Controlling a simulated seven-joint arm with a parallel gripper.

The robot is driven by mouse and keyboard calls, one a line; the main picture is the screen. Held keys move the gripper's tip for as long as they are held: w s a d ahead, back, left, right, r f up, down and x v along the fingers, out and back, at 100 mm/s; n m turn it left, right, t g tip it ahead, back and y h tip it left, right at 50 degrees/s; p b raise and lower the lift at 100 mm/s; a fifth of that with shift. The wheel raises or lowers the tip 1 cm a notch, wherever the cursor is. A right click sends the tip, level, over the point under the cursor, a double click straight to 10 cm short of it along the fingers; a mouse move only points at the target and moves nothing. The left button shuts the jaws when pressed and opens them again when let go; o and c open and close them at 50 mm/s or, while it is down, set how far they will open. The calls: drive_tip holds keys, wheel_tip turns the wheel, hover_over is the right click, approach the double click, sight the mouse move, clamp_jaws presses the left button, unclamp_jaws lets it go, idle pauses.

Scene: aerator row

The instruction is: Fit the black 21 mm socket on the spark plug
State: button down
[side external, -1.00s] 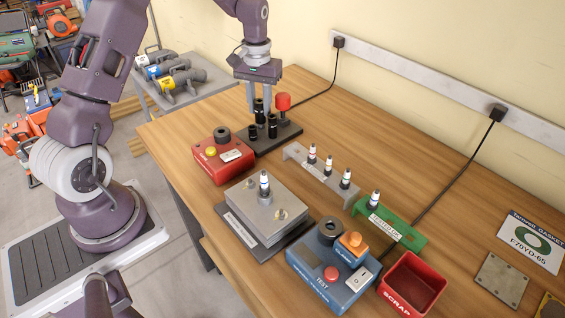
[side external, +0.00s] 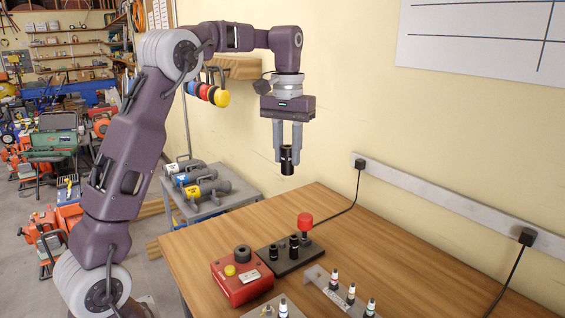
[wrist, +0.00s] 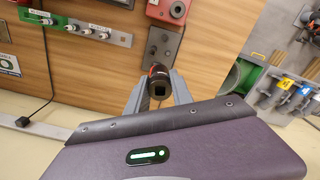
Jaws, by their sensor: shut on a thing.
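My gripper (side external: 288,150) is shut on a black socket (side external: 287,167) and holds it upright, high above the bench. In the wrist view the same socket (wrist: 158,82) sits between my fingers, with a square hole in its near end; I cannot read its size. The spark plug (side external: 283,308) shows only as a white tip at the bottom edge of the side view, in the grey block (side external: 262,311), which is mostly cut off. The socket is well apart from it.
A black socket stand (side external: 283,262) with several sockets and a red knob (side external: 305,222) is below my gripper. A red box (side external: 240,283) stands beside it. A plug rack (side external: 318,276) is to the right. The back right of the bench (side external: 400,270) is clear.

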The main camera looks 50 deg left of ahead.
drive_tip(key=s+d+m, duration=0.1)
drive_tip(key=s+d, duration=0.3)
drive_tip(key=d, duration=0.6)
drive_tip(key=m, duration=0.2)
hover_over(283, 299)
wheel_tip(283, 299, down, 5)
drive_tip(key=shift+f, duration=2.85)
drive_tip(key=shift+f, duration=0.3)
drive_tip(key=shift+f, duration=2.8)
drive_tip(key=c, duration=1)
unclamp_jaws()
drive_tip(key=shift+c, duration=0.2)
drive_tip(key=shift+r, duration=0.1)
